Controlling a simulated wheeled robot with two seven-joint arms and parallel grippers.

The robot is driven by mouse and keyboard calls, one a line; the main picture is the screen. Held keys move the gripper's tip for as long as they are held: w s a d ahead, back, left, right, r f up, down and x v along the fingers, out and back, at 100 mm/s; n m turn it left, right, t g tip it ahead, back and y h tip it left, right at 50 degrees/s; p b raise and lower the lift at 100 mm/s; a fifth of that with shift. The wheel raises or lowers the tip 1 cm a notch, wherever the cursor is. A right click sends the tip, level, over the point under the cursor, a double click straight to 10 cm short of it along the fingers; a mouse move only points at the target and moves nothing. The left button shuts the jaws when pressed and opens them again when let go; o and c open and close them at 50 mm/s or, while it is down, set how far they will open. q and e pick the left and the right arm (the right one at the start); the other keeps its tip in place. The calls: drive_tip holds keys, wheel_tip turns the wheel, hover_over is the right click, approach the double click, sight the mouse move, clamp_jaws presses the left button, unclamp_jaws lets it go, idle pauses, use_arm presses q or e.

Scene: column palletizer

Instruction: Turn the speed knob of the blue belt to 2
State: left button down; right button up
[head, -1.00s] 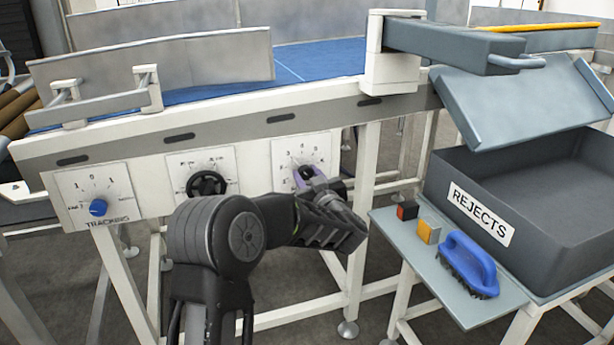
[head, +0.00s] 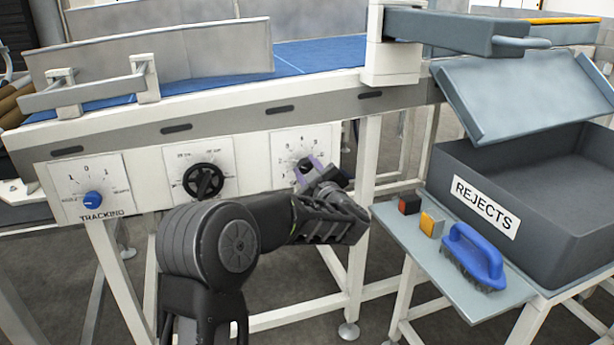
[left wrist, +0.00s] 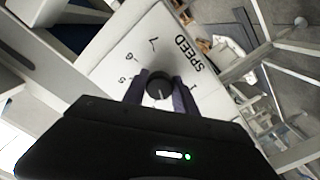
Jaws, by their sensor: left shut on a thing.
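The speed dial plate (head: 290,143) is a white panel with numbers on the side of the blue belt (head: 310,58). In the left wrist view the plate (left wrist: 148,48) shows "SPEED" and the numbers 7, 6, 5 and 1. The dark round speed knob (left wrist: 158,84) has a small white line on it. My left gripper (left wrist: 161,92) is shut on the knob, with a purple-grey finger on each side. In the head view my left gripper (head: 312,168) largely covers the knob, and its setting cannot be read. My right gripper is not in view.
A black handwheel (head: 203,181) and a blue tracking knob (head: 93,200) sit on panels to the left. On the right, a shelf (head: 400,238) holds a red-black block, a yellow block and a blue brush (head: 474,255) beside the grey rejects bin (head: 560,217).

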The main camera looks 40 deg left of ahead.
use_arm(q)
drive_tip(key=shift+f+n+b, duration=0.1)
drive_tip(key=shift+n+b, duration=0.7)
drive_tip(key=shift+n, duration=0.4)
drive_tip(key=c, duration=1)
unclamp_jaws()
drive_tip(key=p+v, duration=0.1)
drive_tip(key=v, duration=0.6)
drive_tip(key=shift+s+d, duration=0.2)
drive_tip(key=shift+d, duration=0.2)
